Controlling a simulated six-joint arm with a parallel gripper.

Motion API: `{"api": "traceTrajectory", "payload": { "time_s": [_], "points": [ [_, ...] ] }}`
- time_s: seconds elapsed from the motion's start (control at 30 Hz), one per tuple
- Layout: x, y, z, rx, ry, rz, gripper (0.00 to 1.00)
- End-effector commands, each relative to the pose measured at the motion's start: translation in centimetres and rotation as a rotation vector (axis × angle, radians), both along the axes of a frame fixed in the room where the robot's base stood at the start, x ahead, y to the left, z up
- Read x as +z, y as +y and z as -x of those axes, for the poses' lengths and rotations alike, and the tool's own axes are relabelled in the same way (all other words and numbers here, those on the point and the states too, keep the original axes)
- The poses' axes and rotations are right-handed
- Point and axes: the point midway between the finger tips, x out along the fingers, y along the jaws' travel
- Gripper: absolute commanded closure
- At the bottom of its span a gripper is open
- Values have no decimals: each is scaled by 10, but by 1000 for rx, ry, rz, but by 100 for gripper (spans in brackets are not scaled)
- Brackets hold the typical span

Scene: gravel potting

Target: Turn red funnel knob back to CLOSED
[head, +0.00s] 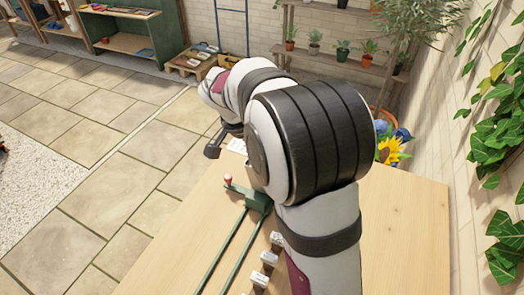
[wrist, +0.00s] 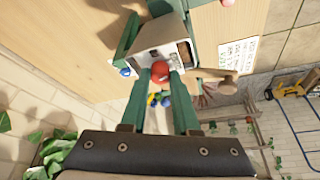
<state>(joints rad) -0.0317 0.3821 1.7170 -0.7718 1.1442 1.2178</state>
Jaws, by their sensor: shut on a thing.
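In the wrist view, the red knob (wrist: 160,70) sits on the front of a pale box-like funnel body (wrist: 152,38) held in a green frame (wrist: 128,36). The fingers of my gripper (wrist: 160,80) reach up from the bottom of the wrist view, one on each side of the red knob, and are shut on it. Any marking for the knob's position is too small to read. In the head view my arm covers the funnel and the red knob, and my fingertips do not show clearly.
A blue knob (wrist: 124,71) and a wooden knob (wrist: 228,85) are close to the funnel. A printed card (wrist: 237,53) lies on the wooden table (head: 180,240). Green rails (head: 228,245) and small labelled blocks (head: 268,258) occupy the table's middle. The table's left front is clear.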

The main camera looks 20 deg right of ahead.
Motion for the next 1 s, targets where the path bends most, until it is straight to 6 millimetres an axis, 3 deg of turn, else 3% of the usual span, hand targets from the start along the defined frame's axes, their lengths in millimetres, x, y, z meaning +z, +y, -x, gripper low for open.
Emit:
{"api": "traceTrajectory", "payload": {
  "time_s": [0.43,1.0],
  "points": [
    [-1,1,-2,-270,1,-3,100],
    [-1,2,-2,-338,2,-4,100]
  ]
}}
